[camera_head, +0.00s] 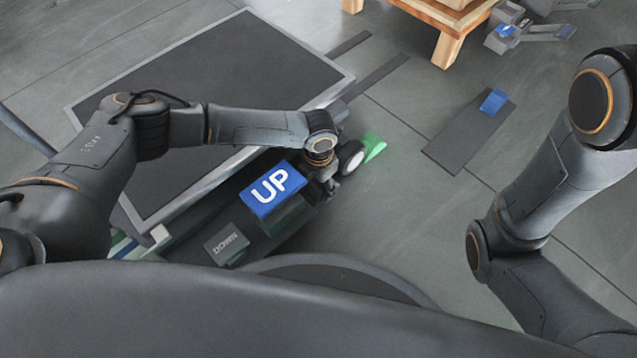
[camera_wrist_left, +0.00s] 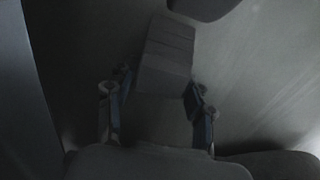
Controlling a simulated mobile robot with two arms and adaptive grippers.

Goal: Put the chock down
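The chock (camera_wrist_left: 165,50) shows in the left wrist view as a dark, ridged block. My left gripper (camera_head: 326,187) has its fingers close along both sides of it, and this wrist view is dim. In the head view the left gripper points down beside a white-faced wheel (camera_head: 351,156), and the chock cannot be made out there. Whether the chock touches the floor cannot be told. My right arm shows at the right, but its gripper is out of the picture.
A green wedge-shaped patch (camera_head: 375,147) lies just right of the wheel. The dark lift platform (camera_head: 200,80) fills the left. A blue UP pedal (camera_head: 270,188) and a grey DOWN pedal (camera_head: 226,243) are near my gripper. A dark strip (camera_head: 465,138) lies right; floor between is clear.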

